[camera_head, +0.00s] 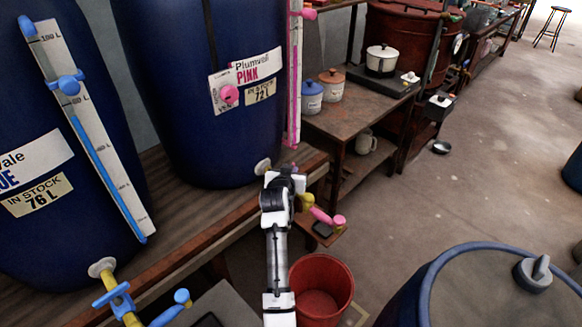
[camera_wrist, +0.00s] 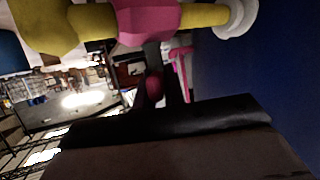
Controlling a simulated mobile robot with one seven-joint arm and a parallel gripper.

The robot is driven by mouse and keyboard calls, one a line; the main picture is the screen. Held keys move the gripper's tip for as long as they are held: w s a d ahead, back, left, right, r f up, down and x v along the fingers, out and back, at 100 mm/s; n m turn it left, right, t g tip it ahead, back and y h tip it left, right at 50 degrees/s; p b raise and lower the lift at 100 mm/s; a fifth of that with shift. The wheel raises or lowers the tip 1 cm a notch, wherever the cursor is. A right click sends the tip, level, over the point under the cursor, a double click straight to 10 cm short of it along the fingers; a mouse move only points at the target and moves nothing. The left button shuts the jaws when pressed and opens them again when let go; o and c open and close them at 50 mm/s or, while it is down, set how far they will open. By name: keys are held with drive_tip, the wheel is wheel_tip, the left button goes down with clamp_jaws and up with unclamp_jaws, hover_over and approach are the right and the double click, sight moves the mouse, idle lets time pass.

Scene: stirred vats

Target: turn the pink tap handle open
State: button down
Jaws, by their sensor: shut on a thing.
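The pink tap sits on a yellow pipe (camera_head: 306,202) low on the front of the blue Plumwell pink vat (camera_head: 190,90). A pink lever (camera_head: 324,217) with a rounded end shows just right of my gripper (camera_head: 287,184) in the head view; my wrist hides the rest of the tap. In the wrist view the pink tap body (camera_wrist: 146,22) crosses the top, on the yellow pipe (camera_wrist: 195,15) beside a white flange (camera_wrist: 236,18). My dark fingers (camera_wrist: 155,97) are shut on the pink tap handle (camera_wrist: 154,86), mostly hidden between them.
A red bucket (camera_head: 321,285) stands on the floor below the tap. The wooden bench edge (camera_head: 225,215) runs under the vats. A blue tap (camera_head: 118,300) is at lower left. A table with pots (camera_head: 350,112) stands behind; open floor (camera_head: 455,185) lies right.

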drive_tip(key=n+y, duration=0.2)
drive_tip(key=y, duration=0.1)
drive_tip(key=shift+d+n+p, duration=0.2)
drive_tip(key=shift+n+p, duration=0.15)
drive_tip(key=shift+n, duration=0.05)
drive_tip(key=n+y+b, duration=0.2)
drive_tip(key=y, duration=0.1)
drive_tip(key=shift+f+n, duration=0.25)
drive_tip(key=shift+n, duration=0.15)
drive_tip(key=n+g+y+b, duration=0.1)
drive_tip(key=n+y+b, duration=0.2)
drive_tip(key=b, duration=0.1)
drive_tip(key=shift+g+y, duration=0.4)
drive_tip(key=n+g+y+b, duration=0.2)
drive_tip(key=b, duration=0.1)
drive_tip(key=shift+a+r+n, duration=0.1)
drive_tip(key=shift+a+n, duration=0.05)
drive_tip(key=shift+n, duration=0.15)
drive_tip(key=shift+r, duration=0.1)
drive_tip(key=c, duration=1.5)
unclamp_jaws()
